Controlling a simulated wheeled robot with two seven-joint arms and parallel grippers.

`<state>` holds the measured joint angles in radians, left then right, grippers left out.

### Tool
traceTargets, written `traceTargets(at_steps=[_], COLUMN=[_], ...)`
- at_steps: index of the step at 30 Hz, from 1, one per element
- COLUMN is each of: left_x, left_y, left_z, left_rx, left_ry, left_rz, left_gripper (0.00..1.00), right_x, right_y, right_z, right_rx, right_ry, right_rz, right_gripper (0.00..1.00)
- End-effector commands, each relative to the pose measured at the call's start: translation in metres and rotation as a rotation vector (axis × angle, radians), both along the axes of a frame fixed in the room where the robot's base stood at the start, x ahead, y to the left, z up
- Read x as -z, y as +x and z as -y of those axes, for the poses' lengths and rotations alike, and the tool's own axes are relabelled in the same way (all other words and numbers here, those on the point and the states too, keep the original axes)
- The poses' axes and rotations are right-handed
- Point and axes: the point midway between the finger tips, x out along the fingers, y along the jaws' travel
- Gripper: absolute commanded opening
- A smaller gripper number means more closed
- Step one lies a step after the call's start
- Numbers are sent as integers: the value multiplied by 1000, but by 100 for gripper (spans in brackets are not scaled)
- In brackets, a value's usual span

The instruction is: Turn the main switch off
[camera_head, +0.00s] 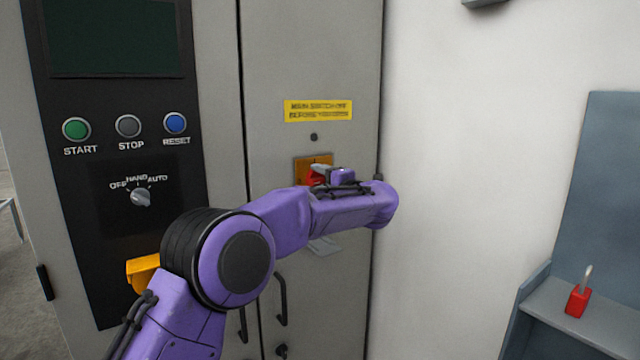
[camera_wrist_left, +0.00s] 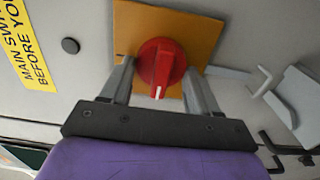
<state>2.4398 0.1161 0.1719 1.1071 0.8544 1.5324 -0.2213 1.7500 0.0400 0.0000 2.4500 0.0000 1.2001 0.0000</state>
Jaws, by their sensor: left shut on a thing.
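The main switch is a red rotary knob (camera_wrist_left: 162,64) on an orange plate (camera_wrist_left: 205,35), fixed to the grey cabinet door. In the head view the knob (camera_head: 314,178) and its plate (camera_head: 300,165) are partly hidden by my left wrist. My left gripper (camera_wrist_left: 160,80) has one finger on each side of the knob and is shut on it. In the head view only a bit of the left gripper (camera_head: 322,172) shows. A white mark on the knob points toward the gripper's palm in the wrist view. My right gripper is not in view.
A yellow warning label (camera_head: 318,110) sits above the switch. To the left is a black panel with START, STOP and RESET buttons and a selector knob (camera_head: 140,197). A door handle (camera_head: 281,299) is below my arm. A red padlock (camera_head: 578,299) stands on a grey shelf (camera_head: 590,325) at right.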

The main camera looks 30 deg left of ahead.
Motion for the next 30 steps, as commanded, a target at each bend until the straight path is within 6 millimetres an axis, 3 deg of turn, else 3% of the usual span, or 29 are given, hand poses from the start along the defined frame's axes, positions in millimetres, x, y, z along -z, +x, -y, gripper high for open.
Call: traceTargets(at_steps=[1, 3, 13, 24, 30], left_x=[-1, -1, 0, 2, 0], left_y=[0, 0, -2, -32, -39], left_z=[0, 0, 5, 79, 97], left_rx=[1, 1, 2, 2, 1], left_ry=[1, 1, 1, 3, 1], left_rz=[0, 0, 0, 1, 0], left_gripper=[67, 84, 84, 84, 84], right_x=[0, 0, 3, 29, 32], right_y=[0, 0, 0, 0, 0], right_z=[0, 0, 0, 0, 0], right_rx=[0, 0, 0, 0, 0], right_ry=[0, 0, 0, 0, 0], right_rz=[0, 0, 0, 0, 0], right_gripper=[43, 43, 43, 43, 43])
